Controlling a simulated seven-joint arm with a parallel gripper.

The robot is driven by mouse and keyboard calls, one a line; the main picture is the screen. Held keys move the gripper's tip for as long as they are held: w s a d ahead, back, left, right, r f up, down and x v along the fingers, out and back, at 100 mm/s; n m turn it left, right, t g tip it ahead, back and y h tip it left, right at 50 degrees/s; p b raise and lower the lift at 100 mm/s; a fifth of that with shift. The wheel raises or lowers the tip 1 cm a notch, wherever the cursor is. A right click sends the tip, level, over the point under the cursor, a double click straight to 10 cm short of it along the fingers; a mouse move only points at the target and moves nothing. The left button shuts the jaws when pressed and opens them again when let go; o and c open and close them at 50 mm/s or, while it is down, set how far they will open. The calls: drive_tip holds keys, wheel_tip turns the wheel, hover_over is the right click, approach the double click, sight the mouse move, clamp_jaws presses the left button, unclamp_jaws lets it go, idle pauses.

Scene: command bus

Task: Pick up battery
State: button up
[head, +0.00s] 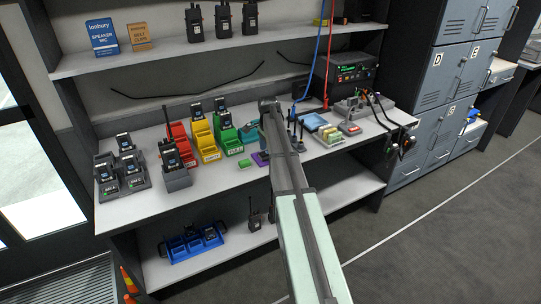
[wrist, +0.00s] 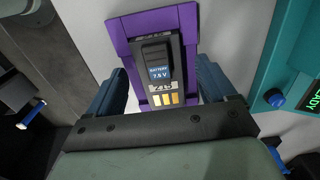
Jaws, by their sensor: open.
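The battery (wrist: 160,68) is a dark grey block with a blue "BATTERY 7.5 V" label and gold contacts at its near end. In the wrist view it lies on a purple tray (wrist: 118,26), whose raised edges show around it. My gripper (wrist: 163,84) is open, with one dark blue finger on each side of the battery. I cannot tell whether either finger touches it. In the head view the purple tray (head: 260,158) shows beside my arm on the bench; the battery cannot be made out there, and my fingers are hidden by the arm.
A teal device (wrist: 258,80) with a green "READY" screen is close at right in the wrist view. Red, yellow and green bins (head: 205,142) with radios stand left of my arm on the bench (head: 135,207). A power supply (head: 350,75) stands at the back right.

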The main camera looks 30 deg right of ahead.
drive_tip(key=shift+f, duration=0.35)
drive_tip(key=shift+c, duration=0.5)
drive_tip(key=c, duration=1.1)
drive_tip(key=shift+r, duration=0.1)
wheel_tip(320, 180, up, 10)
